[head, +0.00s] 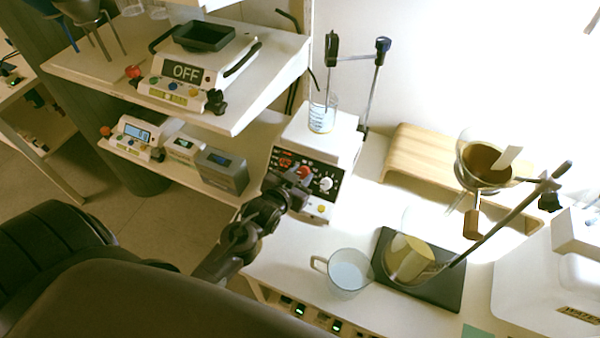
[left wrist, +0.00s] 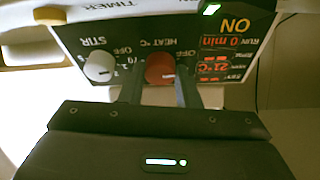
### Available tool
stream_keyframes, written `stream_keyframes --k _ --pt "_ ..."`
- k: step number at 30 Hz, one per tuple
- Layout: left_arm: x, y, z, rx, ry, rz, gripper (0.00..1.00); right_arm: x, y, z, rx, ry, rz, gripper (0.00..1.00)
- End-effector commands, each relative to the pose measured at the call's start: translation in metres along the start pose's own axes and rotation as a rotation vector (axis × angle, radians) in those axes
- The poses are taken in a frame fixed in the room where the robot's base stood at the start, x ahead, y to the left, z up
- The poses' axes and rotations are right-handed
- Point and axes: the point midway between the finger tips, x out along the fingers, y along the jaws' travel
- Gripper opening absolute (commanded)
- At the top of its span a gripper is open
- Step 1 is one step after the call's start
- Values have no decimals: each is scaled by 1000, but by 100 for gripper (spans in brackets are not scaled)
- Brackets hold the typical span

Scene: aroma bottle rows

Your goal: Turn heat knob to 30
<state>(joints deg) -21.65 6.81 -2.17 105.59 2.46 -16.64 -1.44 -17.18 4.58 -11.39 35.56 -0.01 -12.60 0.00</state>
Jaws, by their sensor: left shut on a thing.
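The hot-plate stirrer (head: 318,150) stands on the white bench, with its dark control panel facing me. Its red heat knob (left wrist: 160,69) sits between the two fingers of my left gripper (left wrist: 160,88) in the left wrist view, and the gripper is shut on it. In the head view my left gripper (head: 296,182) reaches up to the panel, and the red knob (head: 304,172) partly shows above it. The white stir knob (left wrist: 99,67) is beside the heat knob. The red display (left wrist: 222,68) shows a temperature that seems to read 21 °C. My right gripper is not in view.
A beaker (head: 322,116) stands on top of the stirrer. A glass mug (head: 348,272) and a beaker on a dark plate (head: 450,290) are at the right. Shelves with a device marked OFF (head: 186,72) are at the left. A wooden stand (head: 410,165) is behind.

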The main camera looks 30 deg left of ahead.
Motion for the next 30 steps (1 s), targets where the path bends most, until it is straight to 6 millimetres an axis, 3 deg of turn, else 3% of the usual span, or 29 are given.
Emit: stream_keyframes --k 16,30 --pt "0 -3 -3 397 1 123 7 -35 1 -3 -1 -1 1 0" --pt "0 -3 -2 532 1 165 7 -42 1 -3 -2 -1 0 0"
